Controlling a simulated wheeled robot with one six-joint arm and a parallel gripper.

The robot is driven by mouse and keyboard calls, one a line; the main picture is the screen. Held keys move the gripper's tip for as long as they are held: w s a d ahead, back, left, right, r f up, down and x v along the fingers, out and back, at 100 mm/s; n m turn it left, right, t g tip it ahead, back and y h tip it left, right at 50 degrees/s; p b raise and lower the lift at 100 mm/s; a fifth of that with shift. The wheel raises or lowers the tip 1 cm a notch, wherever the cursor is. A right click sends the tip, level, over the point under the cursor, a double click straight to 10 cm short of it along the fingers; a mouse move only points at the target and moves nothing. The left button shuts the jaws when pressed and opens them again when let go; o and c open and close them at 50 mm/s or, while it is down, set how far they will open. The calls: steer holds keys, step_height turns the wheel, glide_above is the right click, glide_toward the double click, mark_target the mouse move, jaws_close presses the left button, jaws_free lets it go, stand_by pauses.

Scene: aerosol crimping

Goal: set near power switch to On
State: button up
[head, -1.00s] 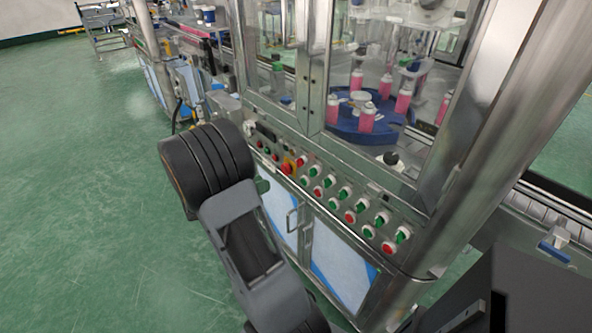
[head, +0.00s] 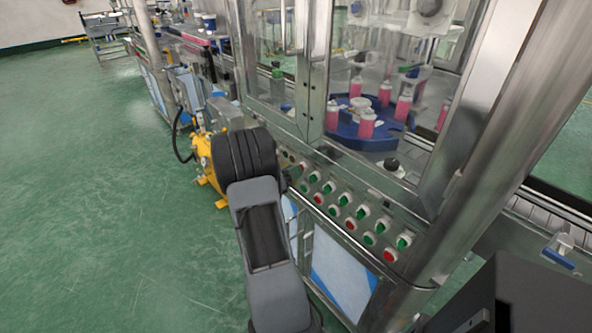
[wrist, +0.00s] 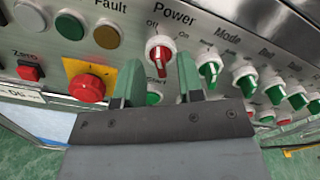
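The power switch (wrist: 158,49) is a red-and-white rotary knob under the "Power" label, with Off marked at its upper left and On at its upper right. Its handle looks near upright; I cannot tell for sure which mark it points to. My gripper (wrist: 160,73) is open, with one green finger to the lower left of the switch and one to the lower right. The fingers appear apart from the knob. In the head view my arm hides the switch and most of the gripper.
A red emergency button (wrist: 87,87) on a yellow plate sits left of my gripper. Green selector knobs (wrist: 209,64) line the right. The panel (head: 345,205) runs below the glass enclosure.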

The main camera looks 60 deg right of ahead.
steer(key=shift+x, duration=0.8)
steer(key=shift+c, duration=0.4)
jaws_close()
